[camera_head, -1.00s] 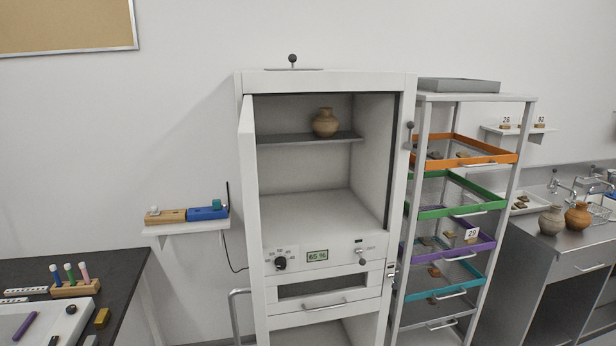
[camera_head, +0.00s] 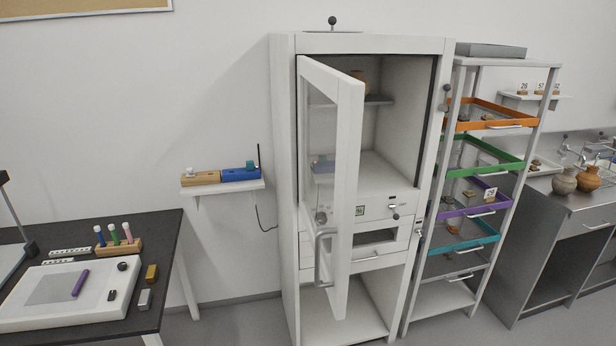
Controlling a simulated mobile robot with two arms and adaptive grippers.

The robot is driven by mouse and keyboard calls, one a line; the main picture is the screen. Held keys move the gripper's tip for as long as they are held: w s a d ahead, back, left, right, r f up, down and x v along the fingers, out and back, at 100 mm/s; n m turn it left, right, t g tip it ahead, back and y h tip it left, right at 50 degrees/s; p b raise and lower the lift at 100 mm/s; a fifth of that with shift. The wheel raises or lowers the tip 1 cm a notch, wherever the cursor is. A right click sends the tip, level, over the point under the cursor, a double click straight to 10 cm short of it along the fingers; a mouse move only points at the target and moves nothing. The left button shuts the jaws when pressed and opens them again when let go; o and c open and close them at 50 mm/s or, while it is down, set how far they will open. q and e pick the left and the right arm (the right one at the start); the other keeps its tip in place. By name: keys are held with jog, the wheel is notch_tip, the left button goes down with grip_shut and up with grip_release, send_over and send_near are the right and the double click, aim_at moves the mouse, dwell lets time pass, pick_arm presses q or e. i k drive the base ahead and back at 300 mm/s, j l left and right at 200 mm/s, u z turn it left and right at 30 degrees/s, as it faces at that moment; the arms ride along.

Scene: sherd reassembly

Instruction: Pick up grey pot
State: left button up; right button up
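The grey pot (camera_head: 564,182) stands upright on the grey counter (camera_head: 560,203) at the far right, just left of an orange-brown pot (camera_head: 588,179). The two pots are close together; I cannot tell whether they touch. A tan pot (camera_head: 357,78) is on the shelf inside the white cabinet, mostly hidden behind the cabinet's door frame. Neither of my grippers shows in the head view.
The cabinet's glazed door (camera_head: 347,200) stands partly open, jutting forward. A rack with coloured trays (camera_head: 497,125) stands between cabinet and counter. A dark table (camera_head: 160,232) with a white board is at left. Some floor (camera_head: 250,325) is clear in front.

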aim_at(563, 184)
jog(key=z, duration=1.4)
jog(key=i+u, duration=0.1)
jog(key=i, duration=0.45)
jog(key=i+l+u, duration=0.1)
jog(key=i, duration=0.45)
jog(key=i+l+u, duration=0.1)
jog(key=i, duration=0.45)
jog(key=i+l+u, duration=0.1)
jog(key=i+l, duration=0.2)
jog(key=i, duration=0.25)
